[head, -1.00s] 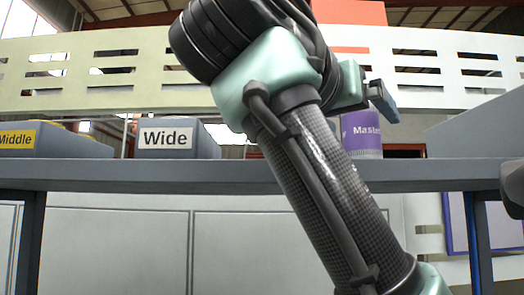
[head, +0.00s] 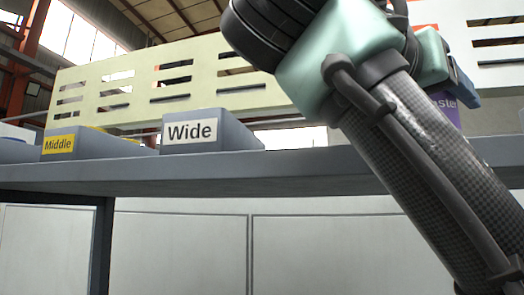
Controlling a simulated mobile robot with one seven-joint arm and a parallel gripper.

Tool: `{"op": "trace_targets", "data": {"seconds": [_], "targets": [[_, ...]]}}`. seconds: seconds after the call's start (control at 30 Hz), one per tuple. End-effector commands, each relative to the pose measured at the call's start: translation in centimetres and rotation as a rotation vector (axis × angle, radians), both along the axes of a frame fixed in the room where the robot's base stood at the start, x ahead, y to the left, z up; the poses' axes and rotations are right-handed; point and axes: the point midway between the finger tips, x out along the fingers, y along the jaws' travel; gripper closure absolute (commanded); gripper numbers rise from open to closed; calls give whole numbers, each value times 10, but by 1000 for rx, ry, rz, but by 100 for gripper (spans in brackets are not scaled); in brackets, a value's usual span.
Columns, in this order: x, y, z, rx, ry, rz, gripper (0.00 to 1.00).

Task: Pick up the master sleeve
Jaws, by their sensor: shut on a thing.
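The master sleeve (head: 447,106) is purple with white lettering, of which only "ster" shows. It is at the right of the head view, above the grey shelf, mostly behind my arm. My gripper (head: 463,86) is at its upper part, with one blue-grey finger showing against it. The gripper is shut on the sleeve. The other finger and the sleeve's lower end are hidden, so I cannot tell whether it touches the shelf.
The grey shelf (head: 230,178) runs across the view. Grey bins labelled "Wide" (head: 240,138) and "Middle" (head: 98,148) stand on it to the left. A pale slotted panel (head: 210,95) rises behind. My arm blocks the right side.

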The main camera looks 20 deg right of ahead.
Motion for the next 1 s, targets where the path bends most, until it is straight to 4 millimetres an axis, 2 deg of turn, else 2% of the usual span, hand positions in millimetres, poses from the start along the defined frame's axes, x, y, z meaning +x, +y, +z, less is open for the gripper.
{"op": "trace_targets", "data": {"seconds": [0.03, 0.3, 0.73, 1.0], "targets": [[0, 0, 0, 1, 0, -1, 51], [0, 0, 0, 0, 0, 0, 100], [0, 0, 3, -2, -2, 1, 100], [3, -11, 21, -1, -3, 4, 100]]}}
